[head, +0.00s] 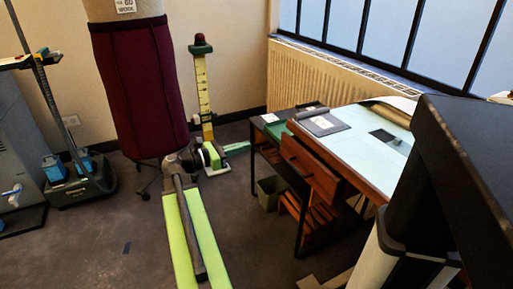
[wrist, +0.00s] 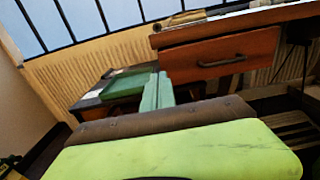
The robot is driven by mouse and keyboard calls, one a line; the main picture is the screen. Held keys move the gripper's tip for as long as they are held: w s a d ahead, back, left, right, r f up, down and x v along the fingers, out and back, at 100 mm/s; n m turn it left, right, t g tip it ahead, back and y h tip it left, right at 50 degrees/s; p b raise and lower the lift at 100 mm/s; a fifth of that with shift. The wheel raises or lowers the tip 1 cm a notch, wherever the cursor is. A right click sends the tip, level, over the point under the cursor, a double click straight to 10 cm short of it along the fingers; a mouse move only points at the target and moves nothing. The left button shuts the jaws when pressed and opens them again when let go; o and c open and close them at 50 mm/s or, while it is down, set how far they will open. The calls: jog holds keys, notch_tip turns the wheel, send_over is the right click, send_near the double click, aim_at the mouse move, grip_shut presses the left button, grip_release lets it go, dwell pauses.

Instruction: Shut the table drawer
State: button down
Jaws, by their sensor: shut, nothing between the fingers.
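The table (head: 365,150) stands at the right of the head view, with a pale cutting surface on top. Its wooden drawer (head: 308,172) has a dark handle and appears to stick out from under the tabletop. In the wrist view the drawer front (wrist: 205,55) faces me at upper right, with its handle (wrist: 222,61) in full view. My gripper (head: 238,147) is shut and empty, to the left of the drawer and apart from it. Its teal fingers also show in the wrist view (wrist: 157,92), left of and below the drawer front.
A low side table (head: 272,122) with a green top stands beyond the drawer table. A bin (head: 270,190) sits under it. A dress form in a maroon skirt (head: 138,90) and a yellow measuring stand (head: 203,88) stand at the left. Floor between my arm and the table is clear.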

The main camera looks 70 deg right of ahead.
aim_at(282, 136)
jog(key=x, duration=1.2)
jog(key=shift+s+d, duration=0.25)
